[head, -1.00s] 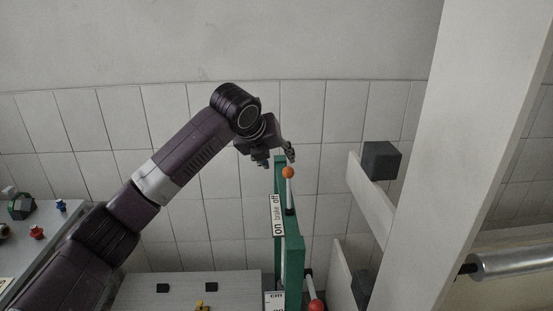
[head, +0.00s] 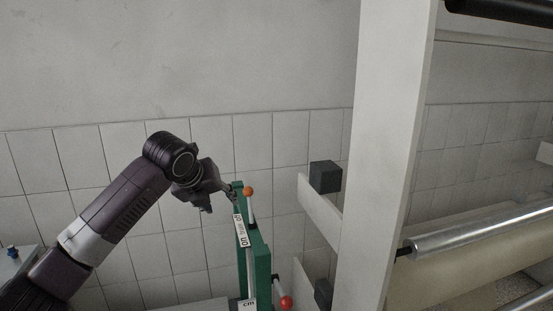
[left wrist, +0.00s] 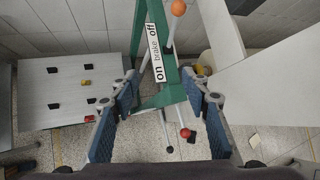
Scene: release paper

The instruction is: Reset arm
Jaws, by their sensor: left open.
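My left gripper (head: 219,198) is open and empty in the head view, just left of the top of a green brake stand (head: 242,232). The stand carries an "on brake off" label (head: 240,229) and a lever with an orange knob (head: 249,191). In the left wrist view, the two blue-padded fingers of my left gripper (left wrist: 163,76) are spread apart. The green stand (left wrist: 140,35) and orange knob (left wrist: 178,8) show beyond them. Whether a finger touches the stand cannot be told. My right gripper is not in view.
A red knob (head: 286,302) sits low on the stand. A pale upright post (head: 385,150) with dark blocks (head: 325,177) stands to the right. Beyond it is a metal roller (head: 480,235). A grey panel (left wrist: 70,90) shows in the left wrist view.

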